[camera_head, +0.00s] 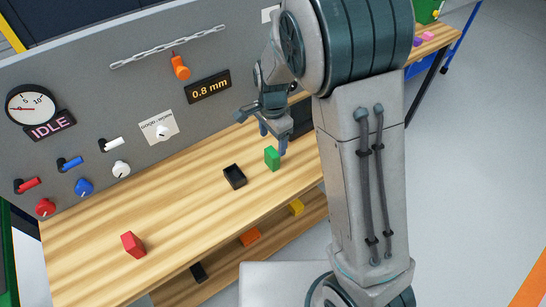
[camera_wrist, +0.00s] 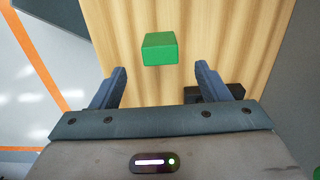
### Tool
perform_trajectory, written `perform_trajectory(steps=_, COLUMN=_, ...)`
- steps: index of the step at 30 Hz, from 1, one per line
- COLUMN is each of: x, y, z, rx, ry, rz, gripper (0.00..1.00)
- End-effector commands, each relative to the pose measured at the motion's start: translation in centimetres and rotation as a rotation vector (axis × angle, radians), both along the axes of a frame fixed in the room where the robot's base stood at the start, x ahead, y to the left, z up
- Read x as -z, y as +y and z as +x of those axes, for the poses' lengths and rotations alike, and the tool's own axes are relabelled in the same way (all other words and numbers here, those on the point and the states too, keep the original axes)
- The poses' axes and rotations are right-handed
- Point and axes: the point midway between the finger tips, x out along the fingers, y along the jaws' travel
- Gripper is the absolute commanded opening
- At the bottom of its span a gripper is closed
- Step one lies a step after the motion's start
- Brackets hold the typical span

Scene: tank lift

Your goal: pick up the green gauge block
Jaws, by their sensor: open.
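The green gauge block (camera_head: 272,158) stands on the wooden workbench top, right of a small black tray. It also shows in the wrist view (camera_wrist: 160,48), centred ahead of my fingertips. My gripper (camera_head: 272,138) is beside and slightly above the block in the head view. In the wrist view my gripper (camera_wrist: 161,75) has its two blue fingers spread wide apart, with nothing between them. The block lies beyond the fingertips, and I see no contact.
The small black tray (camera_head: 234,177) is near the block. A red block (camera_head: 133,244) stands at the bench's left. A grey panel (camera_head: 90,90) with knobs, switches and a display rises behind. Orange (camera_head: 250,237) and yellow (camera_head: 296,207) blocks sit on the lower shelf.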

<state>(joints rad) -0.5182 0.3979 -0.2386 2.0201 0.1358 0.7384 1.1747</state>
Motion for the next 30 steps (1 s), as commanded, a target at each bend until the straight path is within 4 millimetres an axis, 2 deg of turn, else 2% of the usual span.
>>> perform_trajectory(steps=3, x=2.0, y=0.0, z=-0.1, rx=0.0, ry=0.004, rz=-0.001, gripper=0.69)
perform_trajectory(steps=11, x=3.7, y=0.0, z=0.0, rx=-0.001, ry=0.002, rz=0.0, gripper=0.69)
perform_trajectory(steps=21, x=7.8, y=0.1, z=0.1, rx=-0.001, ry=0.002, rz=0.0, gripper=0.69)
perform_trajectory(steps=30, x=8.4, y=0.2, z=0.1, rx=-0.001, ry=0.001, rz=0.001, gripper=0.69)
